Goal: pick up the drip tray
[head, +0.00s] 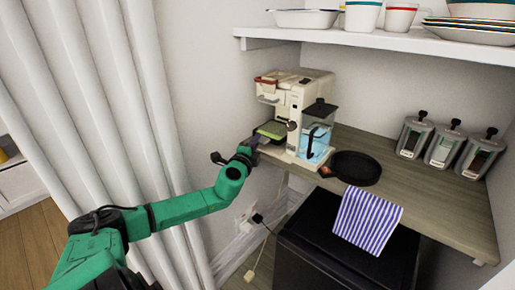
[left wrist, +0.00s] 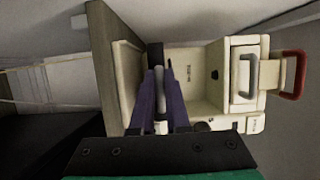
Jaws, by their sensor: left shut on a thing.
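The coffee machine (head: 296,105) is cream-white and stands on the wooden counter against the wall. My left gripper (head: 258,143) is at the front edge of the tray. In the left wrist view the purple fingers (left wrist: 161,85) are shut on a pale front part of the tray, whose dark edge (left wrist: 155,55) lies between the counter and the machine body (left wrist: 205,82). The fingers hide much of the tray there. My right gripper is in neither view.
A clear jug of blue water (head: 315,143) stands at the machine's right. A black pan (head: 356,168) and a striped cloth (head: 368,219) lie further right, with grey canisters (head: 443,148) behind. A shelf (head: 390,40) with dishes overhangs. A white curtain (head: 100,100) hangs left.

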